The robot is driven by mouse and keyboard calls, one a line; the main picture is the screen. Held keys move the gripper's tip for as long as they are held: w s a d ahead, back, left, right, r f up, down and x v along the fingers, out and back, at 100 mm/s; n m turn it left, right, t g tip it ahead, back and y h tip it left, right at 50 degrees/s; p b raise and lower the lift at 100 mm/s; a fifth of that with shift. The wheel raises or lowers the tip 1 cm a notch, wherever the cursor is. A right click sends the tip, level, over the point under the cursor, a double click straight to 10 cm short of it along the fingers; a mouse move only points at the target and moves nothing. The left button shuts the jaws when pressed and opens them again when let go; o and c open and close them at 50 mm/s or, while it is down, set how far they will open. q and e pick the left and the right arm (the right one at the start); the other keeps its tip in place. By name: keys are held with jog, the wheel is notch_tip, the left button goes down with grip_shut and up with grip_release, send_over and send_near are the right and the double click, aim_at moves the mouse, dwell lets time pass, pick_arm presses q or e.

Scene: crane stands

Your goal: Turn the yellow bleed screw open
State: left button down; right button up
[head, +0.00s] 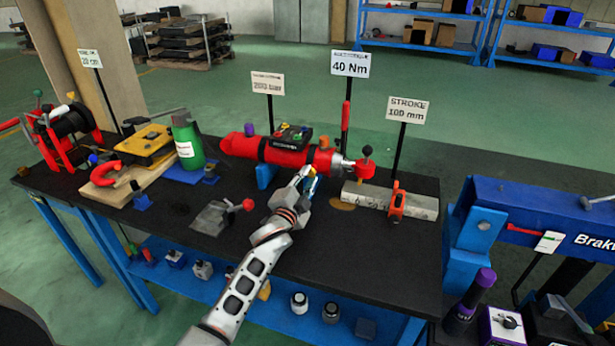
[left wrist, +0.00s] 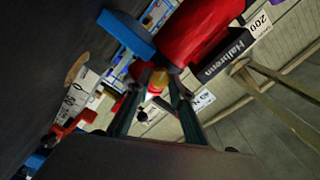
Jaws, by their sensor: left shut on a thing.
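A red hydraulic cylinder (head: 285,151) lies on the dark bench top, with its silver rod end pointing right. My left gripper (head: 309,180) is at the near side of the cylinder, close to its rod end. In the left wrist view, the gripper's two fingers (left wrist: 155,90) are closed on the yellow bleed screw (left wrist: 160,77), beside the end of the red cylinder (left wrist: 205,30). In the head view the screw is mostly hidden by the fingers, so its turn angle cannot be told. My right gripper is not in view.
A steel rule block (head: 420,205) with an orange clamp (head: 397,204) lies to the right. A green bottle (head: 187,140) stands left. Sign posts rise behind the cylinder.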

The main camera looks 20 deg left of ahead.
pick_arm(q)
jog(key=shift+n, duration=0.6)
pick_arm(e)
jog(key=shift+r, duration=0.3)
pick_arm(q)
jog(key=c, duration=1.8)
grip_release()
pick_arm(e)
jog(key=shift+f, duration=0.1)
pick_arm(q)
jog(key=shift+s+f, duration=0.1)
jog(key=shift+s, duration=0.4)
jog(key=s, duration=1.1)
jog(key=shift+a, duration=0.25)
